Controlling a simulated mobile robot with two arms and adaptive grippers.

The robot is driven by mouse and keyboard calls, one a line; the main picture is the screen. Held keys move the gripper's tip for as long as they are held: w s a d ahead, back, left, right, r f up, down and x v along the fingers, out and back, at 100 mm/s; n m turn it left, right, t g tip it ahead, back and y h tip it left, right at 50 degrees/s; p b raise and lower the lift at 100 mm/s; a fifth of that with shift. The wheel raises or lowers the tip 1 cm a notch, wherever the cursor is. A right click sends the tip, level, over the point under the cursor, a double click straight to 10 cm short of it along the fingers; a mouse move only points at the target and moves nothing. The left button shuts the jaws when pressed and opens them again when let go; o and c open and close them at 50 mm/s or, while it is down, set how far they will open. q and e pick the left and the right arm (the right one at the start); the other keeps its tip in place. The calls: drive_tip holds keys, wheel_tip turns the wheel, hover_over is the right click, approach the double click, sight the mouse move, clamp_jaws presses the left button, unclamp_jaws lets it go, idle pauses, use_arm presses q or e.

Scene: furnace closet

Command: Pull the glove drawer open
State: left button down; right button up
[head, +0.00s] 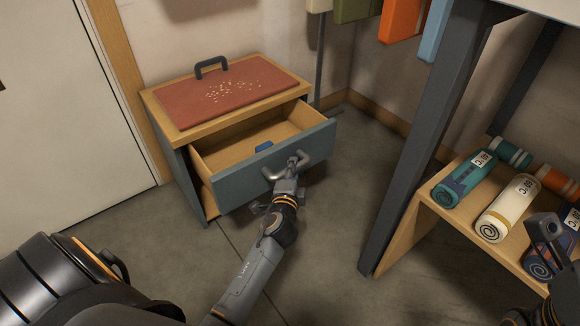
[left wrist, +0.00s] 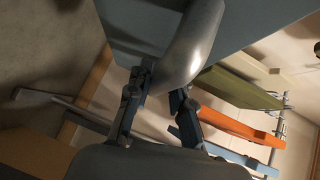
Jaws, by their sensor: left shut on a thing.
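The glove drawer (head: 235,183) has a blue-grey front and a wooden inside, and it stands well out of its small cabinet (head: 187,164). A small blue item (head: 263,146) lies inside it. A curved metal handle (head: 270,173) is on the drawer front. My left gripper (head: 295,165) is shut on this handle. In the left wrist view the handle (left wrist: 190,45) passes between the fingers of the left gripper (left wrist: 160,95). My right gripper (head: 548,228) shows in part at the lower right, and its fingertips are not clear.
A red board (head: 200,107) with pale crumbs and a dark handle lies on the cabinet. A door (head: 65,110) is at left. The floor before the drawer is clear.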

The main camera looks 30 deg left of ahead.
use_arm(q)
drive_tip(key=c, duration=1.2)
unclamp_jaws()
drive_tip(key=shift+o, duration=0.2)
drive_tip(key=v, duration=0.7)
drive_tip(key=shift+s, duration=0.25)
drive_tip(key=shift+d, duration=0.15)
